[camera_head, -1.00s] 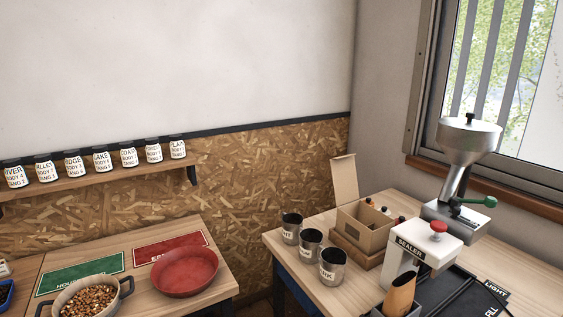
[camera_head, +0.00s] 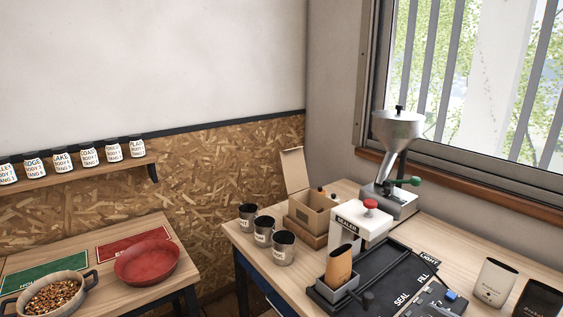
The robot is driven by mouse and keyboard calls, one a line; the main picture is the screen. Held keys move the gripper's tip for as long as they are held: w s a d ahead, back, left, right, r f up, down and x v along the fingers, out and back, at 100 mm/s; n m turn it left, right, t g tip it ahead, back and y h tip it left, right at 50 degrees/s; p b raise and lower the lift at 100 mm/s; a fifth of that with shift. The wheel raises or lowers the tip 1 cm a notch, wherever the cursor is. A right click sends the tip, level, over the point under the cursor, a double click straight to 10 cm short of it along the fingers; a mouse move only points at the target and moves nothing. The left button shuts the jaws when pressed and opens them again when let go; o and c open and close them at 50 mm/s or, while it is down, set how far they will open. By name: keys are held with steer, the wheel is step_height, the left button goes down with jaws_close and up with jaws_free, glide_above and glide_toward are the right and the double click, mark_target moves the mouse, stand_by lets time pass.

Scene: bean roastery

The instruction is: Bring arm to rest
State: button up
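Neither my arm nor my gripper shows in the head view, so its pose and whether it holds anything are hidden. The right-hand table (camera_head: 227,232) carries a white sealer (camera_head: 362,222) with a red knob. An orange-brown pouch (camera_head: 338,265) stands upright in a grey holder on the black tray (camera_head: 395,262) in front of the sealer.
A pot of beans (camera_head: 52,297) and a red bowl (camera_head: 146,263) stand on the left table. Three metal cups (camera_head: 264,231), an open cardboard box (camera_head: 314,208) and a funnel machine (camera_head: 397,130) stand on the right table. Labelled jars (camera_head: 88,154) line the wall shelf. A gap separates the tables.

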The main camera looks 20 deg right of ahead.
steer(key=w+a+n+g+h+p, duration=0.1)
steer(key=w+a+n+g+p, duration=0.15)
steer(key=a+n+g, duration=1.35)
steer(key=s+a+r+n+t+h+p, duration=0.1)
steer(key=s+a+r+n+t+h, duration=0.4)
steer(key=s+a+r+n, duration=0.7)
steer(key=r+n, duration=0.1)
steer(key=n, duration=0.1)
steer(key=shift+s+a+r+n+t+h, duration=0.2)
steer(key=shift+s+r+n+t+h, duration=0.1)
steer(key=shift+r+n+t+h, duration=0.1)
